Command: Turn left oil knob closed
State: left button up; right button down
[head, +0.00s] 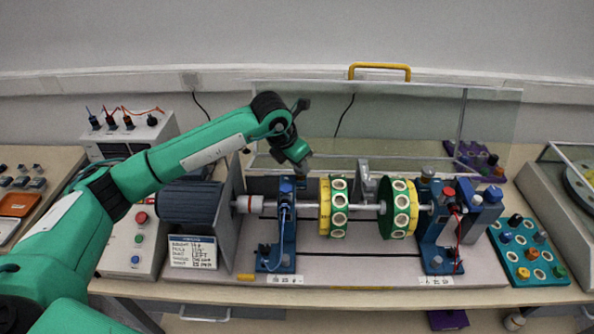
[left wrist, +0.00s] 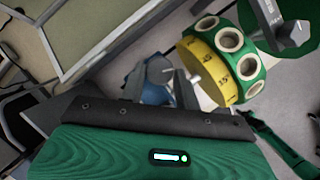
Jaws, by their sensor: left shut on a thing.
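The left bearing block (head: 282,228) is a blue stand on the base plate, with the shaft passing through it. A small grey oil knob (head: 287,170) sits on its top, partly hidden by my left gripper. My left gripper (head: 300,163) comes down from above and is shut on this knob. In the left wrist view the fingers (left wrist: 163,80) stand close together over the blue block (left wrist: 154,93), and the knob is mostly hidden between them. The matching right oil knob (head: 428,172) sits on the right bearing block (head: 433,228). My right gripper is not in view.
A yellow-green disc (head: 334,207) stands close right of the left block, with a second disc (head: 398,208) farther right. The motor (head: 190,207) is at the left. A clear guard with a yellow handle (head: 380,67) rises behind.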

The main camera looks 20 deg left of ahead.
pick_arm(q)
jog(key=shift+d+f+n+y+b, duration=0.1)
jog(key=shift+f+n+y+b, duration=0.1)
jog(key=shift+n+b, duration=0.45)
jog(key=shift+d+f+n+y+b, duration=0.1)
jog(key=shift+n+y+b, duration=0.1)
jog(key=shift+n+b, duration=0.4)
jog(key=shift+s+r+n+y+b, duration=0.15)
jog(key=shift+n+y+b, duration=0.1)
jog(key=shift+n+b, duration=0.35)
jog(key=shift+w+r+n+y+b, duration=0.1)
jog(key=shift+n+y+b, duration=0.15)
jog(key=shift+n+b, duration=0.25)
jog(key=o, duration=1)
jog(key=shift+r+t, duration=0.15)
jog(key=shift+t, duration=0.15)
